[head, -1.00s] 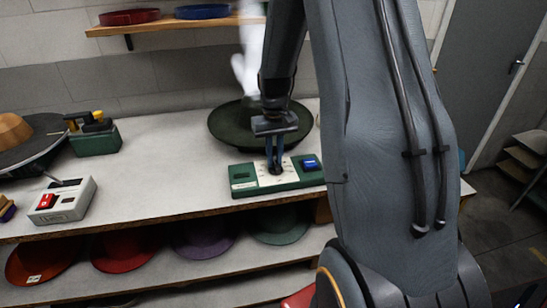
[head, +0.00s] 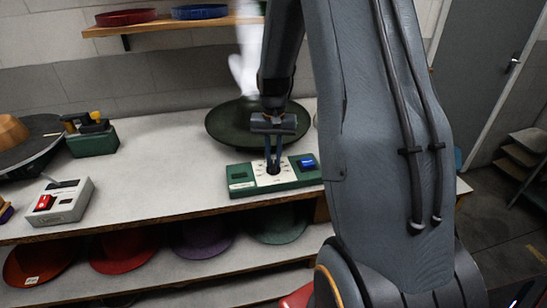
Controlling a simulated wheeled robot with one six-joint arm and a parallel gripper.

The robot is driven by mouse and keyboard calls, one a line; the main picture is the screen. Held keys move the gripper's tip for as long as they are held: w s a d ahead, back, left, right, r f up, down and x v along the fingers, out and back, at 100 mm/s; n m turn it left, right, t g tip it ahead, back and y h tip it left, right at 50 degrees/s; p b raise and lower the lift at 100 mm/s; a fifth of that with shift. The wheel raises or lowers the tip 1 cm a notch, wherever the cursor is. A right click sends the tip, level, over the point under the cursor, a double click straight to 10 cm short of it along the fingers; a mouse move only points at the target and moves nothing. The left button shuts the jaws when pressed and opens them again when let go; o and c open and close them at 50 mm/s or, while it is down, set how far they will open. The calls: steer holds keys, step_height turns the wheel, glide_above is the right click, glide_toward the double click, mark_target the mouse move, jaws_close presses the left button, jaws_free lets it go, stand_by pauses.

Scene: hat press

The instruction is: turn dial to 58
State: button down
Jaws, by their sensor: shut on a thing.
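A green control box (head: 305,177) lies at the front of the bench. It has a white dial plate (head: 261,172) in its middle, a blue button (head: 306,163) on the right and a small dark window (head: 240,175) on the left. My gripper (head: 272,165) points down at the dial plate, its fingers shut on the black dial (head: 272,170). The fingers hide most of the dial, and the marks are too small to read. No number can be made out in the window.
Several hats lie on the shelf below.

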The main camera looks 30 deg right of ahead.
mark_target(274, 161)
steer(key=shift+r, duration=0.1)
steer(key=c, duration=1.7)
jaws_free()
steer(key=shift+r+b, duration=1.05)
steer(key=shift+r, duration=2.85)
